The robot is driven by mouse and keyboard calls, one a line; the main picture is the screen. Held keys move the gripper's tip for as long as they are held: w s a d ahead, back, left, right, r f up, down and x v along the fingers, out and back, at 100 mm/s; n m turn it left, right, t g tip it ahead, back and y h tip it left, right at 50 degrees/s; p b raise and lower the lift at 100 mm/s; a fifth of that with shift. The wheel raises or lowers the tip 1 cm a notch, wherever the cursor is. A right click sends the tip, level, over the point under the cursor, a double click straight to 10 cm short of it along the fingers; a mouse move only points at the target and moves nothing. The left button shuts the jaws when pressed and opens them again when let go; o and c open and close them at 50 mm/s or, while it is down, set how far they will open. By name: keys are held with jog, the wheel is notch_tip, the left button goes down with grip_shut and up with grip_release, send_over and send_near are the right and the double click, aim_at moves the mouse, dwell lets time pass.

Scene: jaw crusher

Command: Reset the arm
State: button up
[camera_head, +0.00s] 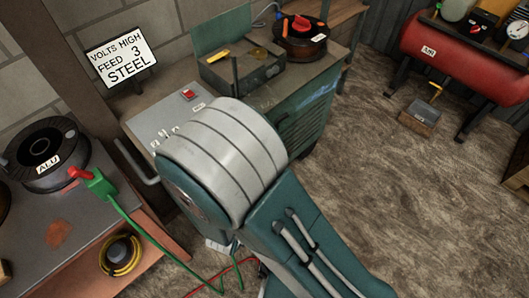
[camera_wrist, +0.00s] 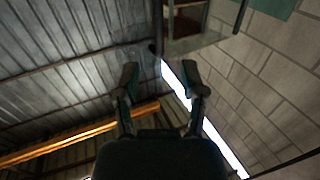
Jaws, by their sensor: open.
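My gripper (camera_wrist: 161,82) shows in the wrist view with its two dark fingers spread apart. Nothing is between them, and they touch nothing. Behind them are the corrugated metal ceiling (camera_wrist: 65,65) and the grey block wall (camera_wrist: 260,95), so the wrist camera looks upward. In the head view the gripper itself cannot be seen. My teal and white arm covers the middle of that view and hides part of the bench behind it.
In the head view, a sign (camera_head: 121,57) reads "VOLTS HIGH FEED 3 STEEL". A spool marked ALU (camera_head: 40,150) sits on the left table (camera_head: 125,195). A teal cabinet (camera_head: 305,115) stands behind my arm. A red tank (camera_head: 445,45) is at right. Open floor (camera_head: 390,180) lies right of my arm.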

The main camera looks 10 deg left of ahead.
jog(key=shift+s, duration=0.2)
dwell(0.4)
jog(key=w+d+r+g+y, duration=0.3)
jog(key=w+r+g, duration=0.1)
jog(key=r, duration=0.3)
jog(key=w+d+r+g+y, duration=0.3)
jog(key=w+d+r+y, duration=0.1)
jog(key=r, duration=0.3)
jog(key=s+d+r+n+g+h, duration=0.1)
jog(key=s+d+r+g+h, duration=0.1)
jog(key=s+d, duration=0.6)
jog(key=s+d+r+g+h, duration=0.2)
jog(key=s+d+r+g, duration=0.1)
jog(key=s+d, duration=0.5)
jog(key=d, duration=0.3)
jog(key=shift+s+d+r+n, duration=0.15)
jog(key=shift+s+r+n, duration=0.05)
jog(key=shift+r+n, duration=0.2)
